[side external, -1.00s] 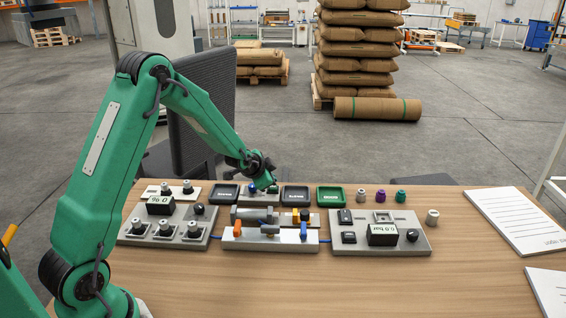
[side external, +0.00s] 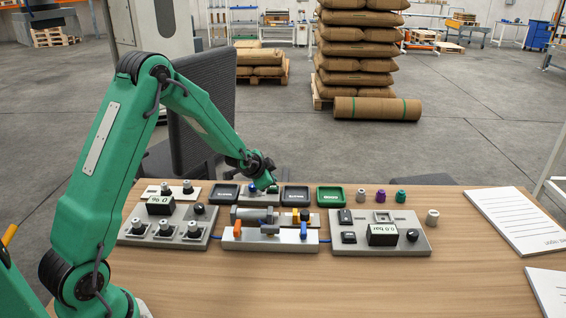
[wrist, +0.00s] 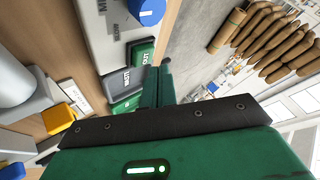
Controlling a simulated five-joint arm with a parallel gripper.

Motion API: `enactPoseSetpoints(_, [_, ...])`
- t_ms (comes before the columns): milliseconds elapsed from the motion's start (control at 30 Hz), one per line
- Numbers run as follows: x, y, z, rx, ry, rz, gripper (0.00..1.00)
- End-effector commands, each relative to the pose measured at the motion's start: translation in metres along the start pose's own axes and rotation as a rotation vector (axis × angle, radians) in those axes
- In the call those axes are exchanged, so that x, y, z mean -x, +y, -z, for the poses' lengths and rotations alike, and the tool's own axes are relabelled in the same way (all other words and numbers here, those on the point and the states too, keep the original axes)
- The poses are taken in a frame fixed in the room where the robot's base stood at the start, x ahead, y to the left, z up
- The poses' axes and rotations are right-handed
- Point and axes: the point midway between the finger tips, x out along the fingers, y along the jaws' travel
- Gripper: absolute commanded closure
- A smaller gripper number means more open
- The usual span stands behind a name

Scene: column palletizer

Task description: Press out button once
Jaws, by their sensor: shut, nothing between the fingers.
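A green button marked OUT (wrist: 144,55) shows in the wrist view at the end of a pale panel (wrist: 101,35) with a blue knob (wrist: 147,11). My gripper (wrist: 158,70) is shut and empty, its fingertips close to the button's edge. I cannot tell whether they touch it. In the side view my gripper (side external: 271,187) points down over the back of the table at this panel. The wrist and fingers partly hide the panel and button there.
Right of the panel lie a black tray (side external: 295,205) and a green tray (side external: 330,205); another black tray (side external: 224,204) is on the left. A fixture (side external: 270,244) and control boxes (side external: 165,234) (side external: 354,222) stand in front. The table's front is clear.

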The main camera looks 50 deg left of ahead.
Motion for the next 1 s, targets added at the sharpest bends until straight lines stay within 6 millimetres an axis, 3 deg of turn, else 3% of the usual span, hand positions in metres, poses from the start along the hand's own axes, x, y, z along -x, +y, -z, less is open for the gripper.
enactPoseSetpoints(1000, [-0.0068,0.0036,-0.0062,0.0,-0.001,0.001,1.0])
